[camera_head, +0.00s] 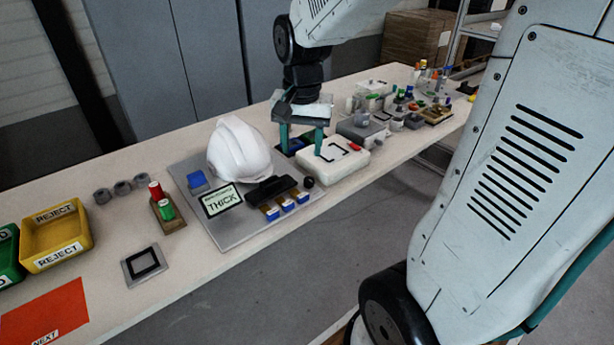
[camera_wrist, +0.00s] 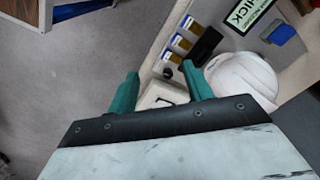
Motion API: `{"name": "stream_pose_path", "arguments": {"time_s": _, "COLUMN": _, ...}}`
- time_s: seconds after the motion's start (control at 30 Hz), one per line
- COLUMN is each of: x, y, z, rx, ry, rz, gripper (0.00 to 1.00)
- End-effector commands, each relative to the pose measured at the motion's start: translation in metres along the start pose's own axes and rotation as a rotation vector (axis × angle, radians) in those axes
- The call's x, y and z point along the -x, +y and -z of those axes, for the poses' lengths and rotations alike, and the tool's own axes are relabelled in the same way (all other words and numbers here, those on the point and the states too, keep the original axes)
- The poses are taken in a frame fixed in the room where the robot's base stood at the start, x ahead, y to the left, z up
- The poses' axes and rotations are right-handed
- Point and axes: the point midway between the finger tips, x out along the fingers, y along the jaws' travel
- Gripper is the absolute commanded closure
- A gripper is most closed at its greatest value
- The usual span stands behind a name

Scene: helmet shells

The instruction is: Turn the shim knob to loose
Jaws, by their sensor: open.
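A small round black knob (camera_head: 308,182), which may be the shim knob, sits at the front right corner of the grey plate (camera_head: 236,222). It also shows in the wrist view (camera_wrist: 168,73); its pointer setting is too small to read. A sign (camera_head: 221,200) on the plate reads THICK in large letters. A white helmet shell (camera_head: 238,150) stands on the plate. My gripper (camera_head: 301,145) is open and empty, with teal fingers pointing down above and behind the knob, right of the helmet. In the wrist view the knob appears between the fingertips (camera_wrist: 160,72), apart from them.
A black block (camera_head: 271,190) and several blue-and-yellow pieces (camera_head: 286,207) are beside the knob. A white box (camera_head: 333,162) with a red part stands just right. A blue block (camera_head: 197,179) is at the plate's left. Yellow REJECT bin (camera_head: 56,238) stands far left.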

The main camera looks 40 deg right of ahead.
Motion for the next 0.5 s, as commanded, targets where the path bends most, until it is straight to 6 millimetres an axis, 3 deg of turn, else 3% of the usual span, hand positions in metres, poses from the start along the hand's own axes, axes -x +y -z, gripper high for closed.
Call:
{"name": "stream_pose_path", "arguments": {"time_s": 0.03, "x": -0.018, "y": -0.003, "z": 0.022, "rx": -0.087, "ry": -0.014, "rz": -0.011, "gripper": 0.49}}
{"name": "stream_pose_path", "arguments": {"time_s": 0.2, "x": -0.072, "y": -0.006, "z": 0.082, "rx": -0.351, "ry": -0.027, "rz": -0.027, "gripper": 0.49}}
{"name": "stream_pose_path", "arguments": {"time_s": 0.33, "x": -0.104, "y": -0.004, "z": 0.111, "rx": -0.49, "ry": -0.032, "rz": -0.035, "gripper": 0.49}}
{"name": "stream_pose_path", "arguments": {"time_s": 0.5, "x": -0.126, "y": -0.001, "z": 0.127, "rx": -0.575, "ry": -0.035, "rz": -0.04, "gripper": 0.49}}
